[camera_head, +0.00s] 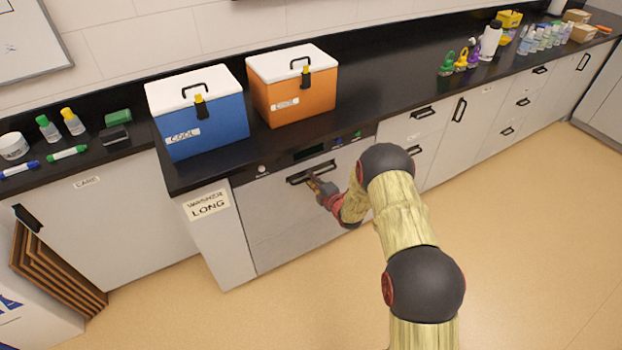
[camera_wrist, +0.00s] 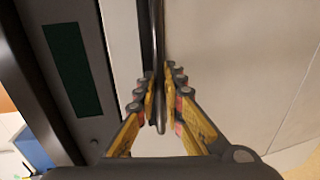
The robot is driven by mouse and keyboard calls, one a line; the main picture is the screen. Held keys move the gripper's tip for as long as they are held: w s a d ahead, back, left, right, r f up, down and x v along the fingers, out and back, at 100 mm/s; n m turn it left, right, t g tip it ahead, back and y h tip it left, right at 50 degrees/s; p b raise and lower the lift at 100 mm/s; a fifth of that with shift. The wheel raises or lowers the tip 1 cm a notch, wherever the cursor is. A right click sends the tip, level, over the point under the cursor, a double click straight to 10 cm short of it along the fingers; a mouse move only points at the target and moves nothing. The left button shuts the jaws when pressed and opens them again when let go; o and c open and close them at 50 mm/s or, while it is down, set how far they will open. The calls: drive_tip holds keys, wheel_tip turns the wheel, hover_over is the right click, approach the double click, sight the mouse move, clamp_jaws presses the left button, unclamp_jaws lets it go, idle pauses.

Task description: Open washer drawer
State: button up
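The washer drawer (camera_head: 290,215) is a flat grey-white front under the dark counter, and it looks closed, flush with the units beside it. Its dark bar handle (camera_head: 298,179) runs along the top of the front, and it also shows in the wrist view (camera_wrist: 158,40) as a dark upright bar. My gripper (camera_head: 315,182) is at the handle. In the wrist view its yellow fingers (camera_wrist: 160,82) lie on both sides of the bar, close against it, and look shut on it. My forearm hides the right part of the drawer front.
A control strip with a dark display (camera_head: 310,152) and a knob (camera_head: 262,170) sits above the handle. A blue cooler (camera_head: 205,125) and an orange cooler (camera_head: 300,97) stand on the counter above. A panel labelled LONG (camera_head: 207,205) is left of the drawer. The floor (camera_head: 330,285) in front is clear.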

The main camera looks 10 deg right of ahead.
clamp_jaws()
idle(0.5)
